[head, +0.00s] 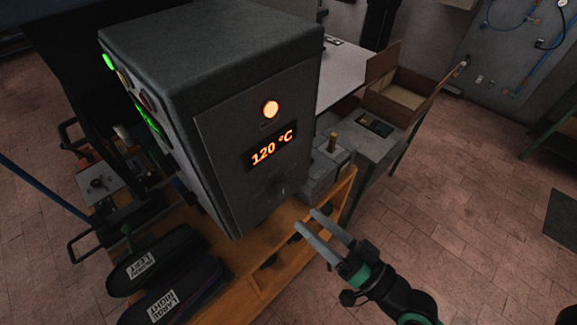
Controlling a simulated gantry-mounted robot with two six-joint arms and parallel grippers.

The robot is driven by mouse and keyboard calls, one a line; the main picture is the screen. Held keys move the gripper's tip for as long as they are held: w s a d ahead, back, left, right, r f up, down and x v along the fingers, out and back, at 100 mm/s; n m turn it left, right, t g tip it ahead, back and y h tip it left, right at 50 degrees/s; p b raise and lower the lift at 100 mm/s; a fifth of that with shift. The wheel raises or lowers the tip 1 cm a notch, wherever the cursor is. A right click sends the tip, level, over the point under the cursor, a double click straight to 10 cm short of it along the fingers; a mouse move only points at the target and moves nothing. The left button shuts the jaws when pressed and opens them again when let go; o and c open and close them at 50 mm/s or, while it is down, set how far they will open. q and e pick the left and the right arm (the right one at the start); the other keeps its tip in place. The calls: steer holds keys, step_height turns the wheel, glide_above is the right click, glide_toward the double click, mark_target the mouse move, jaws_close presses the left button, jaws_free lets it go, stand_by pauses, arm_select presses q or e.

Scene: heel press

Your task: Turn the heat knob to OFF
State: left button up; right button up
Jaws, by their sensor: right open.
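The heat control box (165,50) is a dark grey cabinet in the middle of the head view. Its front panel carries a lit orange lamp (271,109) and a display (270,151) reading 120 °C in orange. A small dark knob (283,188) shows faintly low on the panel, below the display; its setting and any OFF mark are too dark to read. My right gripper (306,218) is open and empty, with its two fingers pointing up and left. In the picture its fingertips are just below and right of the knob, apart from it. My left gripper is not in view.
Two dark shoe forms with labels (141,262) (162,306) lie on the wooden bench (276,268) at lower left. A grey block with a brass-coloured post (332,144) stands right of the cabinet. An open cardboard box (404,97) is farther back.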

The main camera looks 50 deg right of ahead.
mark_target(283, 192)
arm_select(q)
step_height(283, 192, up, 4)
steer(key=shift+p, duration=0.9)
arm_select(e)
steer(key=s, duration=0.1)
steer(key=s+g, duration=0.1)
steer(key=s+d+m, duration=0.1)
steer(key=shift+f+g+h, duration=0.4)
steer(key=w+p, duration=0.1)
steer(key=w, duration=0.3)
steer(key=w+p, duration=0.2)
steer(key=w, duration=0.1)
steer(key=w+d+p, duration=0.1)
steer(key=w, duration=0.3)
steer(key=shift+w+p, duration=0.3)
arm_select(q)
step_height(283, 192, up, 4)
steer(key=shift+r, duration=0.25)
arm_select(e)
jaws_close()
